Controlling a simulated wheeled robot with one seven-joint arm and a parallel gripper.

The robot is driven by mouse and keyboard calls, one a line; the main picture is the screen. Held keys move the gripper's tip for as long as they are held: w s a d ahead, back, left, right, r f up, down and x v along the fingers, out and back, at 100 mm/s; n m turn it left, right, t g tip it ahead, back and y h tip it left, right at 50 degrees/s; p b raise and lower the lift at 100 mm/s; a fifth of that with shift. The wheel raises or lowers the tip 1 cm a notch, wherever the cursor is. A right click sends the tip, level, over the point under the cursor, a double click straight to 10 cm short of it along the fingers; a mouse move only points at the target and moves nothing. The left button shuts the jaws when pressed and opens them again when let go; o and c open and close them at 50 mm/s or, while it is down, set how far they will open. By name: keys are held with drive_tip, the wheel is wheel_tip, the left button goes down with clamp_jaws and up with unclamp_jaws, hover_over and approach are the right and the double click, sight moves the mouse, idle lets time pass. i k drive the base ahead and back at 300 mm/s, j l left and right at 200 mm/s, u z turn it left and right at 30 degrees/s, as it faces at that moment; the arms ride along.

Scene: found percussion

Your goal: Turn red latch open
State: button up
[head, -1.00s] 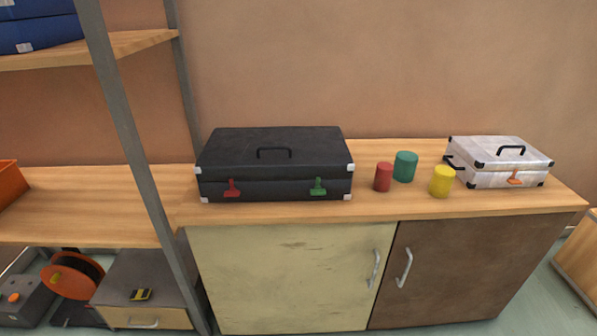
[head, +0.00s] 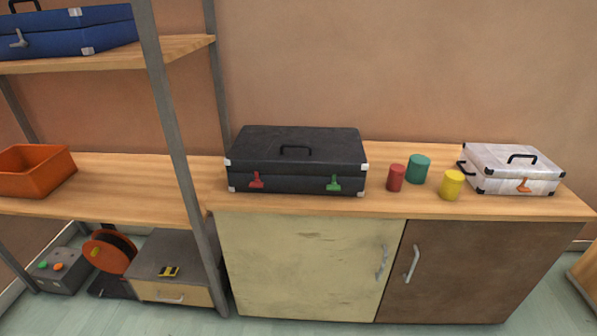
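A black case (head: 297,158) with metal corners and a handle on its lid sits shut on the wooden counter. Its red latch (head: 256,180) is on the front face at the left. A green latch (head: 333,184) is on the same face at the right. Whether the red latch is turned open or closed is too small to tell. My gripper is not in view, and nothing touches the case.
Red (head: 396,178), green (head: 418,169) and yellow (head: 452,185) cylinders stand right of the black case. A white case (head: 512,169) with an orange latch is farther right. A grey shelf post (head: 178,150) stands left. An orange bin (head: 36,170) is on the left shelf.

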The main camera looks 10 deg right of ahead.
sight(256, 184)
drive_tip(key=i+j, duration=0.35)
drive_tip(key=i+j+u, duration=0.1)
drive_tip(key=i+j, duration=0.25)
drive_tip(key=i, duration=0.2)
